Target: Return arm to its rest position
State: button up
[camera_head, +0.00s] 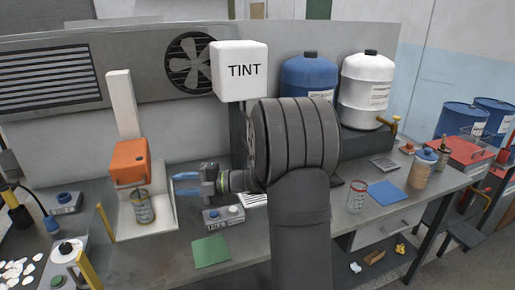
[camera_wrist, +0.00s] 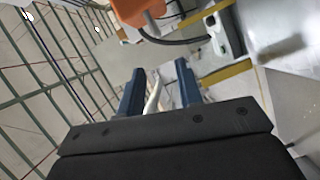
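My gripper (camera_head: 186,184) is in the middle left of the head view, above the bench and pointing left towards the orange-headed machine (camera_head: 130,162). Its two blue fingers are apart, with nothing held between them. The wrist view shows the same open fingers (camera_wrist: 160,92); a pale curved shape shows between them, and I cannot tell what it is. My dark arm covers the middle of the bench and part of the wall behind.
A glass jar (camera_head: 143,208) stands under the orange head. A button box (camera_head: 223,216) and a green mat (camera_head: 211,251) lie below my gripper. Right of my arm are another glass jar (camera_head: 356,197), a blue mat (camera_head: 386,193) and an orange-brown container (camera_head: 421,170). The white TINT box (camera_head: 240,70) is above.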

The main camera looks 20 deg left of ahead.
jog(key=x, duration=1.6)
jog(key=shift+s+a+r, duration=0.1)
jog(key=shift+s+a, duration=0.05)
jog(key=shift+a, duration=0.2)
jog(key=o, duration=1.4)
jog(key=shift+o, duration=0.4)
jog(key=shift+s+r, duration=0.1)
jog(key=shift+s, duration=0.05)
jog(key=s+a+r+m+t+y, duration=0.2)
jog(key=s+r+m+y, duration=0.2)
jog(key=s+m, duration=0.1)
jog(key=m+t+h, duration=0.7)
jog(key=m+t, duration=1)
jog(key=m, duration=0.7)
send_near(128, 184)
jog(key=w+a+f, duration=0.2)
jog(key=w, duration=0.1)
jog(key=shift+a+f, duration=0.2)
jog(key=shift+a, duration=0.05)
